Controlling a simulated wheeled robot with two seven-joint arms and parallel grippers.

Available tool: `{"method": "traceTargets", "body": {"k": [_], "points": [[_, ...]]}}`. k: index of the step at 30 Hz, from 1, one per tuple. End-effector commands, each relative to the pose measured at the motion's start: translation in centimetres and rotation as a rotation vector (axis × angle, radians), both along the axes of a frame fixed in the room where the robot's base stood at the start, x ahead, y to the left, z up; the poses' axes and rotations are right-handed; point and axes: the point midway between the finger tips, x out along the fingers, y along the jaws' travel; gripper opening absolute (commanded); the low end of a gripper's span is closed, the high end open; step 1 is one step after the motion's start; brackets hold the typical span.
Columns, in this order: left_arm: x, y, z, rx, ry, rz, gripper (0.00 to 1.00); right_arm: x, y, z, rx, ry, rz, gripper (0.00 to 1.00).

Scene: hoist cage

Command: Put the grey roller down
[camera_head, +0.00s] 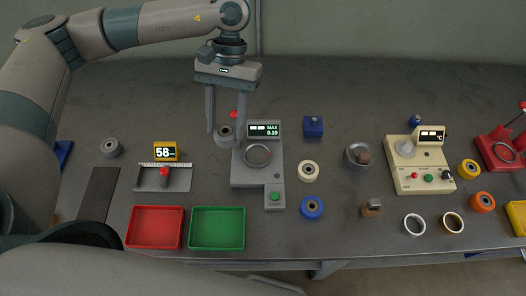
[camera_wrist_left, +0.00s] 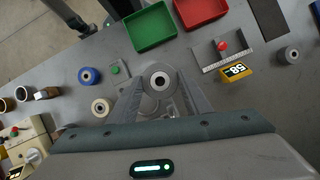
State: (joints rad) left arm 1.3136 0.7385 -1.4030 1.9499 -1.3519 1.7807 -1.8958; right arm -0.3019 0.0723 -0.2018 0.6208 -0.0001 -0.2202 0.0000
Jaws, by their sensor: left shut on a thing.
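My left gripper (camera_head: 225,137) points down just left of the grey scale (camera_head: 246,179) with the MAX 0.10 display. It is shut on a grey roller (camera_head: 223,136), which shows between the fingers. In the left wrist view the roller (camera_wrist_left: 160,79) sits between the two fingertips, its hole facing the camera. I cannot tell whether the roller touches the table. A second grey roller (camera_head: 111,148) stands apart at the left of the table.
A gauge with a yellow 58 display (camera_head: 165,151), a red tray (camera_head: 154,228) and a green tray (camera_head: 217,229) are to the left. A blue block (camera_head: 313,127), cream roller (camera_head: 308,171) and blue roller (camera_head: 312,208) stand right of the scale. Bare table lies behind.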

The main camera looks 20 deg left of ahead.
Motion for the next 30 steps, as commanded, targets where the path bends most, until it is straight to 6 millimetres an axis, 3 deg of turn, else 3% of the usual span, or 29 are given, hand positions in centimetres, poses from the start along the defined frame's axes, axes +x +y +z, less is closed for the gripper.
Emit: {"method": "traceTargets", "body": {"k": [14, 20, 30], "points": [[-0.3, -1.1, -0.6, -0.002, 0.001, 0.076, 0.08, -0.1, -0.7, -0.7, -0.007, 0.0, 0.001, 0.31], [-0.8, -3.7, -1.7, -0.005, 0.003, 0.274, 0.08, 0.5, -1.1, -1.9, -0.01, -0.01, 0.001, 0.31], [-1.9, -8.7, -2.8, -0.007, 0.002, 0.781, 0.08, 1.7, -0.7, -4.1, -0.003, -0.037, 0.001, 0.31]]}}
